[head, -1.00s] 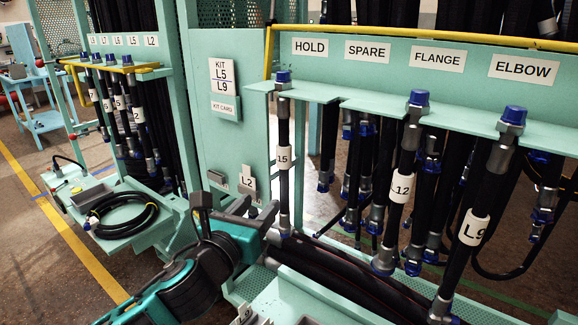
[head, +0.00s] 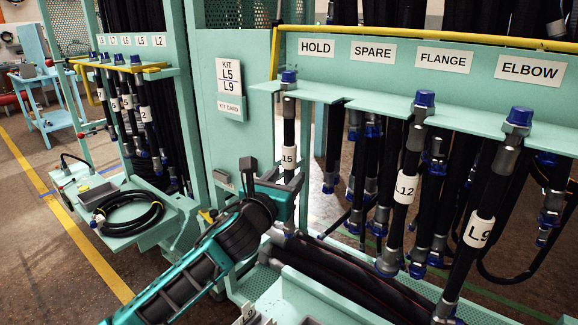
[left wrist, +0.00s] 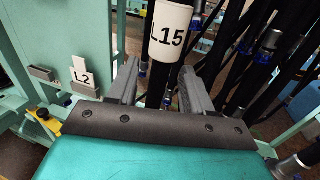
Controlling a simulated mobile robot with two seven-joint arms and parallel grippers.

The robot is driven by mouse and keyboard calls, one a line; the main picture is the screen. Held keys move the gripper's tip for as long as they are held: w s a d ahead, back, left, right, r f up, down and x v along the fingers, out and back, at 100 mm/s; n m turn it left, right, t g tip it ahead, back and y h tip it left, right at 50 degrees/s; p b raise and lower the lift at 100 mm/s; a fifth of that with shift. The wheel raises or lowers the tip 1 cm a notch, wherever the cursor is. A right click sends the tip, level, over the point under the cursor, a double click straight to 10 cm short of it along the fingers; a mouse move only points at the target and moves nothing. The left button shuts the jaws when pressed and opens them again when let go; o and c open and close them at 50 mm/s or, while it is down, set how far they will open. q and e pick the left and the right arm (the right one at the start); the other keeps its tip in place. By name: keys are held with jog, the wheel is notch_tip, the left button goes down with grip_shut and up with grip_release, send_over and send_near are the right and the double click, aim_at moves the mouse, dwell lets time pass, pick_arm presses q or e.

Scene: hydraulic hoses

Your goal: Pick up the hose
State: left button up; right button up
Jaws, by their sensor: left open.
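The L15 hose (head: 289,118) is black with a blue cap and a white label. It hangs upright from the shelf under the HOLD sign (head: 316,47). My left gripper (head: 275,178) is at the hose just below its label, hiding part of the lower length. In the left wrist view, the open fingers (left wrist: 160,88) stand either side of the hose, whose label (left wrist: 169,33) shows above; a gap shows on both sides. My right gripper is not in view.
The L12 hose (head: 407,178) and L9 hose (head: 480,215) hang to the right, with several capped hoses behind. Thick black hoses (head: 345,275) lie in a tray below. A green kit panel (head: 215,130) stands left. A coiled hose (head: 128,212) lies on a cart further left.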

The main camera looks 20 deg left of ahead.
pick_arm(q)
jog(key=shift+w+d, duration=0.1)
jog(key=shift+w, duration=1.1)
jog(key=shift+c, duration=0.3)
grip_shut()
jog(key=shift+r, duration=0.1)
